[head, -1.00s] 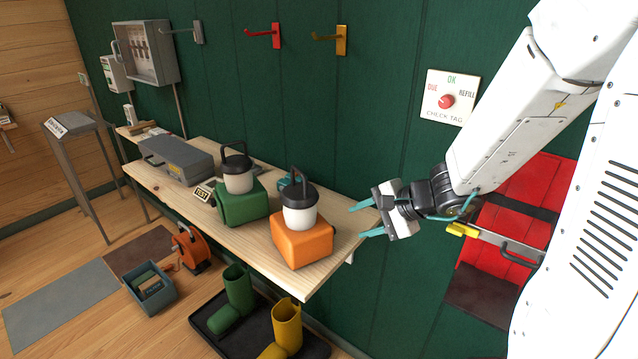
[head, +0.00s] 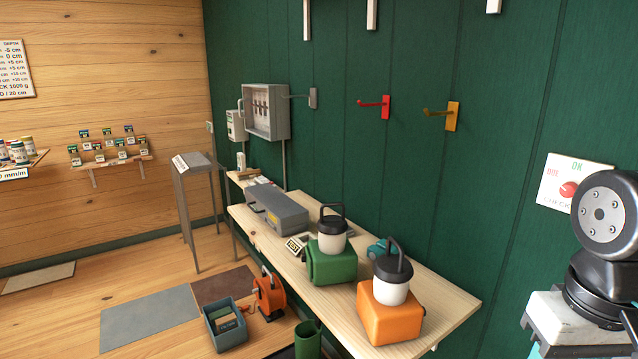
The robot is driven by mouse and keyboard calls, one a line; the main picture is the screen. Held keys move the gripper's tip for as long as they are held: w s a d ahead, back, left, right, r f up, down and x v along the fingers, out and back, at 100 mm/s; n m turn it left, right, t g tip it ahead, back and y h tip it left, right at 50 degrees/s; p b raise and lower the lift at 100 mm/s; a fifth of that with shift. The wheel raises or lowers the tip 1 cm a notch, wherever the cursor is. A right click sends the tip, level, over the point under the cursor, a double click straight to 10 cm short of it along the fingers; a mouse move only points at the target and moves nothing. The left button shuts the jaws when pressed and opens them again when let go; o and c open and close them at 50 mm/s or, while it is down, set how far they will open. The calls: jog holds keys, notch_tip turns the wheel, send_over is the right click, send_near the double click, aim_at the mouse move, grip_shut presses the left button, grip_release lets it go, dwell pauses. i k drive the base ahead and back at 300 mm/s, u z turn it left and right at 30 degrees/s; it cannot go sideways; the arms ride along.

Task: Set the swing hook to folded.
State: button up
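Three hooks are on the green wall: a grey one (head: 312,98), a red one (head: 386,106) and a yellow one (head: 452,115). Each has a thin arm sticking out to the left from its wall plate. I cannot tell which of them the task calls the swing hook. My gripper (head: 540,350) is at the bottom right corner, apart from the hooks and well to their right. A white part and a bit of teal finger show, but the fingertips are mostly cut off by the frame's edge, so its opening is hidden.
Below the hooks a wooden bench (head: 455,299) bears a grey case (head: 277,208), a green block (head: 331,264) and an orange block (head: 390,312), each block with a lantern on top. A grey wall cabinet (head: 268,112) hangs left of the grey hook. The wall around the hooks is clear.

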aim_at(305, 96)
jog(key=k, duration=1)
jog(key=u, duration=1.3)
jog(key=i, duration=4.6)
jog(key=z, duration=2.65)
